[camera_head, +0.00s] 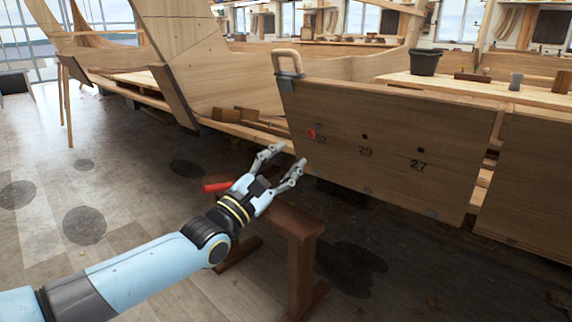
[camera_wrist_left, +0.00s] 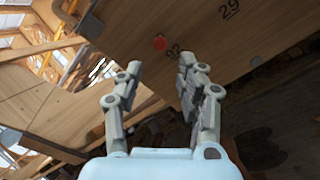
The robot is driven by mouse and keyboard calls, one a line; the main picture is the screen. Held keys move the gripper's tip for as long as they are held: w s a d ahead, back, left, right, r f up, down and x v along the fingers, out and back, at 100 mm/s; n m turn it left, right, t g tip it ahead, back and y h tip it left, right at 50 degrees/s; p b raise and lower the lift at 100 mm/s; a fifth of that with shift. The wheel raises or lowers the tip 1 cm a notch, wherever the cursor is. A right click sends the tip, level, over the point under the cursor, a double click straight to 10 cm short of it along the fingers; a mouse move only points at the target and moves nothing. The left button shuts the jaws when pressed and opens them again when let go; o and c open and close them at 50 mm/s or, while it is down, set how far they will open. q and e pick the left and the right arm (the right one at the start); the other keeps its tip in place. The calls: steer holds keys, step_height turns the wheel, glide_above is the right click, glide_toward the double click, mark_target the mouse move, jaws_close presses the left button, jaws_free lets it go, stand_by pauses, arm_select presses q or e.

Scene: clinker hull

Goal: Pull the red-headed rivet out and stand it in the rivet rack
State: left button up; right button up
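The red-headed rivet (camera_head: 311,133) sits in the upper left part of an upright wooden hull plank (camera_head: 380,165), beside a painted number. Its round red head also shows in the left wrist view (camera_wrist_left: 159,43), ahead of the fingers. My left gripper (camera_head: 288,156) is open and empty, below and to the left of the rivet in the head view. In the left wrist view its two fingers (camera_wrist_left: 160,64) are spread apart, with the rivet head beyond their tips and not touched. My right gripper is not in view. I cannot pick out the rivet rack for sure.
Dark holes (camera_head: 364,136) show above numbers 29 and 27. A clamp with a wooden handle (camera_head: 288,63) grips the plank's top left corner. A brown wooden trestle (camera_head: 303,228) and a red object (camera_head: 216,187) are near my gripper. A dark bucket (camera_head: 425,63) stands on the bench behind.

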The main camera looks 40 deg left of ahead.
mark_target(310, 135)
arm_select(q)
steer(key=b+x, duration=0.1)
steer(key=x, duration=0.5)
steer(key=shift+w+f+b, duration=0.15)
steer(key=shift+w+b, duration=0.05)
steer(key=shift+b, duration=0.1)
steer(key=shift+b+x, duration=0.6)
steer(key=shift+x, duration=0.5)
steer(key=shift+c, duration=1.6)
steer(key=c, duration=0.4)
jaws_close()
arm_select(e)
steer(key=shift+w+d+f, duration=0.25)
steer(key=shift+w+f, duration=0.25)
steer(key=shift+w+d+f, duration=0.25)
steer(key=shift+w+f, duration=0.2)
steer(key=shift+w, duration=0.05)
